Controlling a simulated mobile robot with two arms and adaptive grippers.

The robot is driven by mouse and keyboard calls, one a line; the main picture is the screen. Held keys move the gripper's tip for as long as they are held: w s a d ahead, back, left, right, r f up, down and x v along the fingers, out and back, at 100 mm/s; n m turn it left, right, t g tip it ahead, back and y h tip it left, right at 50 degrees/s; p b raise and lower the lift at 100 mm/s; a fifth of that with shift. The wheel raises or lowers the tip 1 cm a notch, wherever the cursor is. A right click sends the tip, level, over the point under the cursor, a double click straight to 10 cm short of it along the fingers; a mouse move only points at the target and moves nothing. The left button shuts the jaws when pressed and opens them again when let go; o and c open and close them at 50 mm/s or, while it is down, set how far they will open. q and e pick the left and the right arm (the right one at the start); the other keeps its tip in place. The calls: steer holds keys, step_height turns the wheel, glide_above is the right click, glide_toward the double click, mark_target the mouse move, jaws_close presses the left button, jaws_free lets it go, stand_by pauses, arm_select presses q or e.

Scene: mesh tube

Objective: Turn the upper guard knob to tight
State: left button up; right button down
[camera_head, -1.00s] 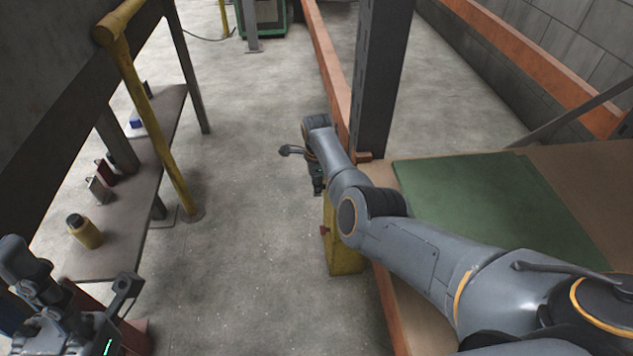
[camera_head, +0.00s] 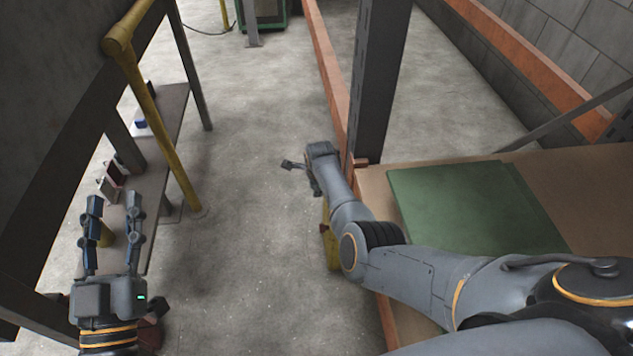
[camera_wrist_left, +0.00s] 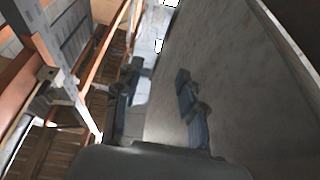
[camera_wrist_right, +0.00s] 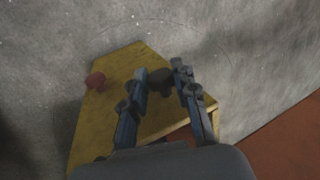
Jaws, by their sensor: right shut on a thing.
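The yellow guard (camera_head: 331,245) stands beside the orange rail, partly hidden behind my right arm. In the right wrist view its yellow face (camera_wrist_right: 122,68) carries a red knob (camera_wrist_right: 95,81) at the left and a dark round knob (camera_wrist_right: 160,79). My right gripper (camera_wrist_right: 161,72) is shut on the dark knob, one finger on each side. In the head view the right fingers are mostly hidden by the wrist. My left gripper (camera_head: 113,204) is open and empty, fingers spread and pointing up the picture, at the left shelf. Which way the knob is turned cannot be told.
A low shelf (camera_head: 172,125) at the left holds a yellow bottle (camera_head: 105,234), partly behind the left fingers, and small items. A yellow rail (camera_head: 160,120) stands beside it. A dark post (camera_head: 380,80) and a green mat (camera_head: 470,205) are at the right. The middle floor is clear.

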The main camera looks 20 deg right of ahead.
arm_select(q)
step_height(320, 180, down, 8)
steer(key=a+g+y+p, duration=0.1)
steer(key=g+y, duration=0.1)
steer(key=g, duration=0.3)
steer(key=shift+w+f+p, duration=0.25)
steer(key=shift+p, duration=0.05)
arm_select(e)
steer(key=t, duration=0.3)
steer(key=shift+s+a+f+h, duration=0.15)
steer(key=shift+s+f+h, duration=0.1)
steer(key=shift+h, duration=0.15)
arm_select(q)
steer(key=shift+r, duration=0.2)
arm_select(e)
steer(key=shift+t, duration=0.4)
steer(key=c, duration=1)
jaws_free()
arm_select(q)
steer(key=shift+w, duration=0.1)
arm_select(e)
steer(key=shift+r, duration=0.1)
